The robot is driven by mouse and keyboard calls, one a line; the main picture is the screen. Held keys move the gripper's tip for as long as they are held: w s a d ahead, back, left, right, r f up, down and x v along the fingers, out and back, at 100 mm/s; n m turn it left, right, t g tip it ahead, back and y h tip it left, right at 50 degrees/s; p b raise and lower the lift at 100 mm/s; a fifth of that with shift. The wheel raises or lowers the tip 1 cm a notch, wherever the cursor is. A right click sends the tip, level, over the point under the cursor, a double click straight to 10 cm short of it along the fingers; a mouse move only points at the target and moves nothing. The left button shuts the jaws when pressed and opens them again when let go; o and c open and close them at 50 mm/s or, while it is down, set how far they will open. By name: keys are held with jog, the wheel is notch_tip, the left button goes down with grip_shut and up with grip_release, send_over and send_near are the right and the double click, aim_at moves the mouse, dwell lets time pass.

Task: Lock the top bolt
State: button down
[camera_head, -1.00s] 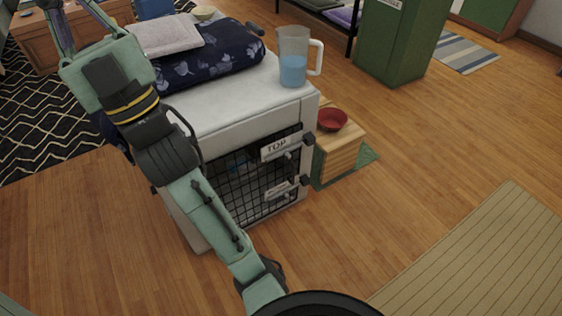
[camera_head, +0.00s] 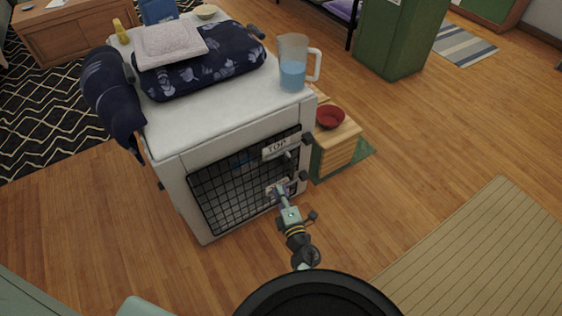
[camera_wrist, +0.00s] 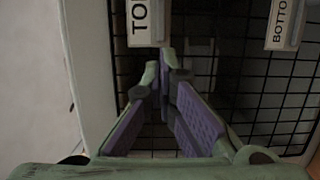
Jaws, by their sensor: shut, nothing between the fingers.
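The white crate (camera_head: 225,132) has a black wire door (camera_head: 225,190) on its front. The top bolt's plate (camera_head: 277,148), marked TOP, is near the door's upper right, with a small bolt knob (camera_head: 288,155) below it. The bottom bolt's plate (camera_head: 272,188) is lower and partly covered by my gripper (camera_head: 281,190). In the wrist view the TOP plate (camera_wrist: 147,25) is just beyond my gripper's fingertips (camera_wrist: 165,62), and the BOTTOM plate (camera_wrist: 284,24) is at upper right. My gripper is shut and empty in front of the door. I cannot tell whether it touches the bolt.
A pitcher of blue liquid (camera_head: 293,65) and a folded navy cloth (camera_head: 205,62) sit on the crate top. A wooden box (camera_head: 336,150) with a red bowl (camera_head: 330,118) stands to the right. The floor in front is clear, with a striped rug (camera_head: 490,250) at right.

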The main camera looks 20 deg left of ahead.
aim_at(278, 155)
jog(key=b+x, duration=0.3)
jog(key=x, duration=0.7)
jog(key=shift+w+a, duration=0.1)
jog(key=shift+w, duration=0.25)
jog(key=shift+w+d+r, duration=0.15)
jog(key=shift+w+d, duration=0.75)
jog(key=shift+d, duration=0.05)
jog(key=shift+w+d, duration=0.35)
jog(key=shift+w, duration=0.05)
jog(key=w+d, duration=0.1)
jog(key=w, duration=0.1)
jog(key=w+d, duration=0.1)
jog(key=d, duration=0.1)
jog(key=shift+w, duration=0.4)
